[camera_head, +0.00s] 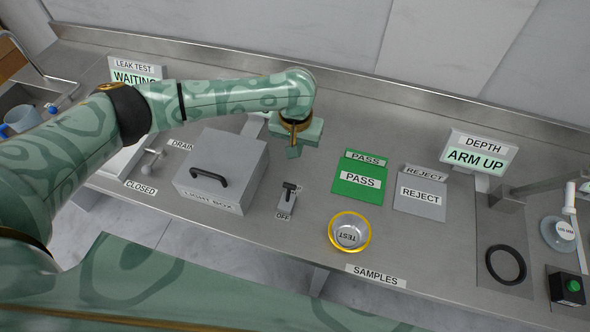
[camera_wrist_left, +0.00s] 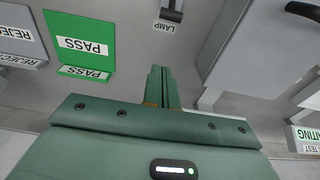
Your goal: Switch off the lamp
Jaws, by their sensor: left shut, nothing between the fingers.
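The lamp switch (camera_head: 288,200) is a small grey block with a black lever on the bench, right of the light box. An OFF label is on its near side. In the left wrist view the switch (camera_wrist_left: 171,10) is at the top edge, partly cut off, beside a LAMP label. I cannot tell which way the lever is set. My left gripper (camera_head: 293,152) is shut and empty, pointing down above the bench behind the switch and apart from it. Its closed fingers (camera_wrist_left: 162,88) show in the left wrist view. My right gripper is not in view.
The grey light box (camera_head: 222,170) with a black handle stands left of the switch. Green PASS (camera_head: 360,180) and grey REJECT (camera_head: 420,198) pads lie to the right. A yellow-rimmed TEST cup (camera_head: 349,232) stands near the front edge. Bare bench lies between switch and PASS pad.

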